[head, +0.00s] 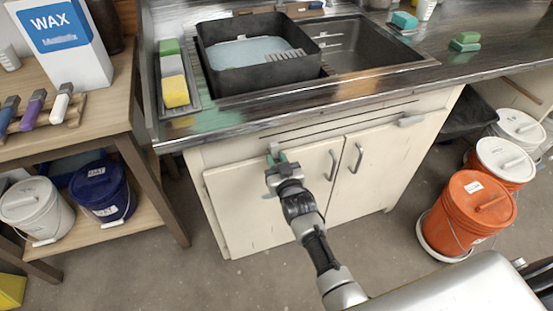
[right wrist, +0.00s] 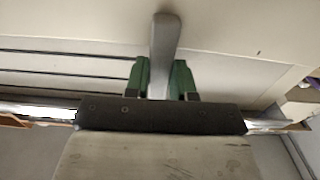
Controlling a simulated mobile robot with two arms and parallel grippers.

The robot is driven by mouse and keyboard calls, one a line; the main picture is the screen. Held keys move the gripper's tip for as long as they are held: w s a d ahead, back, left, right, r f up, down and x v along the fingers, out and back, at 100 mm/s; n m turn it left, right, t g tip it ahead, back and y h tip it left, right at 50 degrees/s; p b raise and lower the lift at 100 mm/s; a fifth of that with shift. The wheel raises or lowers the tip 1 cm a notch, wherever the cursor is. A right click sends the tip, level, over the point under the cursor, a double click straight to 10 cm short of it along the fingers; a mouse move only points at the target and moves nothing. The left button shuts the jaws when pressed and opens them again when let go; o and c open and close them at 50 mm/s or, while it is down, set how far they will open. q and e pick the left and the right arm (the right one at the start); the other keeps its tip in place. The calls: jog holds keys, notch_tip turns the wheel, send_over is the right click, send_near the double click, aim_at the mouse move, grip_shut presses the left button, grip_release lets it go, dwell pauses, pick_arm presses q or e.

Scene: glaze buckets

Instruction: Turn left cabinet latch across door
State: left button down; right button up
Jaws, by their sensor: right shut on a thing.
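The cream sink cabinet has a left door (head: 244,205) and a right door (head: 380,165). The left latch (head: 274,148) is a small metal piece at the top edge of the left door. My right gripper (head: 279,158) reaches up to it and hides most of it. In the right wrist view, the green fingers of my right gripper (right wrist: 167,82) are shut on the grey latch bar (right wrist: 165,45), which points away from the gripper. A second latch (head: 411,121) lies flat across the top of the right door. My left gripper is not in view.
Two bar handles (head: 333,165) are near the middle of the doors. A sink counter (head: 300,100) overhangs the cabinet. A wooden shelf (head: 150,190) stands at left. An orange bucket (head: 465,215) stands at right. Bare floor lies before the cabinet.

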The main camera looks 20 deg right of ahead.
jog(key=shift+f, duration=0.1)
dwell(0.5)
jog(key=o, duration=0.9)
jog(key=s, duration=1.1)
jog(key=shift+d, duration=0.2)
jog(key=shift+w, duration=0.1)
